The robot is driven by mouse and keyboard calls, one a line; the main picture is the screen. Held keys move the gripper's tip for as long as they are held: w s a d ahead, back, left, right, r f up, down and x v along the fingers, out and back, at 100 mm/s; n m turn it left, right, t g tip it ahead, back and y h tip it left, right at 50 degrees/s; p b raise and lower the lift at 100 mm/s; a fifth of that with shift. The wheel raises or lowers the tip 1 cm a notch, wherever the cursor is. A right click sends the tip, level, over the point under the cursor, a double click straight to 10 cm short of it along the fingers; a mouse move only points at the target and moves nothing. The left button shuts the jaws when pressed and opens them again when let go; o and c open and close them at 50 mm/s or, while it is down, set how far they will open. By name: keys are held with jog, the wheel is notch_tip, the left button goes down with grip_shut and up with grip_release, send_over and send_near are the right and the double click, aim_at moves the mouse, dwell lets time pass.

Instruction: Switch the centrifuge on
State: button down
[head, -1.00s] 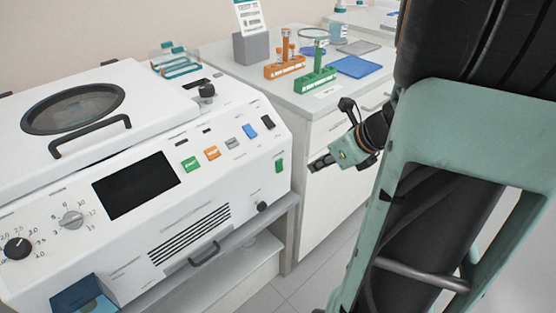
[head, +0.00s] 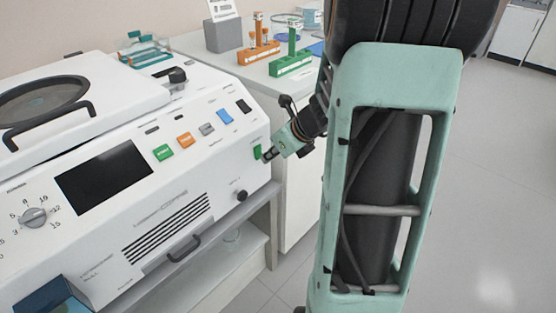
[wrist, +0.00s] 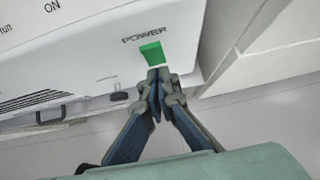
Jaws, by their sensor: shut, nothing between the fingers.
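The centrifuge (head: 100,226) is the large white machine at the left, with its lid down and a dark screen (head: 104,178). Its green switch (head: 257,151) is at the right end of the front panel. In the wrist view the green switch (wrist: 152,53) sits just below the word POWER. My gripper (head: 268,154) is shut and empty, pointing at the switch from the right. In the wrist view the closed fingertips (wrist: 158,73) are at the switch's lower edge and hide a little there. I cannot tell whether they touch it.
Green, orange, grey, blue and black buttons run along the panel left of the switch. A black knob (head: 241,196) is below it. A counter behind holds a green rack (head: 291,66) and an orange rack (head: 258,53). Open floor lies at the right.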

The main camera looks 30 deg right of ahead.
jog(key=shift+w+a, duration=0.15)
jog(key=shift+w, duration=0.2)
jog(key=shift+w+a+f, duration=0.1)
jog(key=shift+w+f, duration=0.1)
jog(key=shift+w, duration=0.05)
jog(key=shift+r, duration=0.1)
jog(key=shift+r+p, duration=0.85)
jog(key=shift+p, duration=0.1)
